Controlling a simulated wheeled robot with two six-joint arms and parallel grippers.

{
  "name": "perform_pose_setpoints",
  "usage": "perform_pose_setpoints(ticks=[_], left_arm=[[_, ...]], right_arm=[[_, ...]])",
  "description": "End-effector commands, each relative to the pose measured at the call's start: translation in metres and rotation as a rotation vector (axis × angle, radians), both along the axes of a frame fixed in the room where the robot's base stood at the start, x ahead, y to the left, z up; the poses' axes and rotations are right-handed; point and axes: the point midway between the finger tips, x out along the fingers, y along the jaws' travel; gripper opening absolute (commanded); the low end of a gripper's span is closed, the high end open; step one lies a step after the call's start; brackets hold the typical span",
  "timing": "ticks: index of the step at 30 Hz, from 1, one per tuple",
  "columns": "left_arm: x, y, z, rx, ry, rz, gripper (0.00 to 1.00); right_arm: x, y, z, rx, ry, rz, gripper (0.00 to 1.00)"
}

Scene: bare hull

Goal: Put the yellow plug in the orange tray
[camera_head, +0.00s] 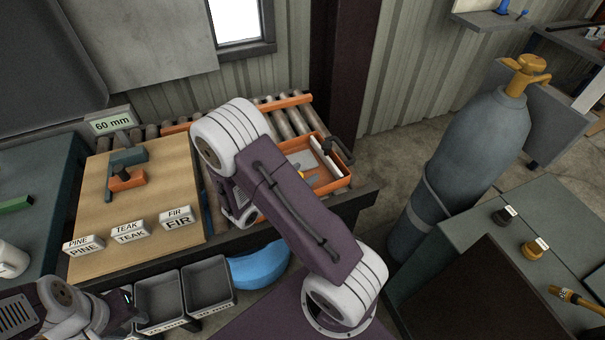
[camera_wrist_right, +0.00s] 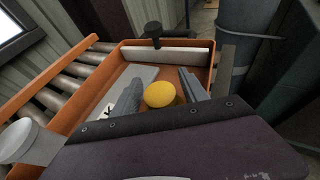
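The orange tray (camera_head: 336,186) stands on the roller conveyor behind my right arm; its walls and inside also show in the right wrist view (camera_wrist_right: 166,42). A round yellow piece, seemingly the yellow plug (camera_wrist_right: 160,94), shows between the two fingers of my right gripper (camera_wrist_right: 160,76). Gaps show on both sides of it, so the fingers look open and apart from it. It appears to be in the tray, over its floor; only a speck of yellow (camera_head: 300,175) shows in the head view. My left gripper (camera_head: 126,298) is low at the left, its fingers unclear.
A grey flat piece (camera_wrist_right: 132,84) and a white strip lie in the tray; a black clamp-like knob (camera_wrist_right: 153,30) stands at its far wall. A gas cylinder (camera_head: 465,150) stands to the right. A bench holds a dark knob (camera_head: 504,216) and a yellow-orange knob (camera_head: 533,249).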

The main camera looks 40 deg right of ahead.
Motion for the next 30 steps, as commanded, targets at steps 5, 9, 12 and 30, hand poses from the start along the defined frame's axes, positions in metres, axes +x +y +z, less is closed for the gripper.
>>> perform_pose_setpoints(ticks=[5,9,12,30], left_arm=[[0.000,0.000,0.000,0.000,0.000,0.000,0.36],[0.000,0.000,0.002,0.000,0.000,0.000,0.36],[0.000,0.000,0.005,0.000,0.000,0.000,0.36],[0.000,0.000,0.010,0.000,0.000,0.000,0.36]], right_arm=[[0.000,0.000,0.000,0.000,0.000,0.000,0.53],[0.000,0.000,0.003,0.000,0.000,0.000,0.53],[0.000,0.005,0.007,0.000,-0.001,0.003,0.53],[-0.025,0.105,0.049,0.001,-0.001,0.001,0.53]])
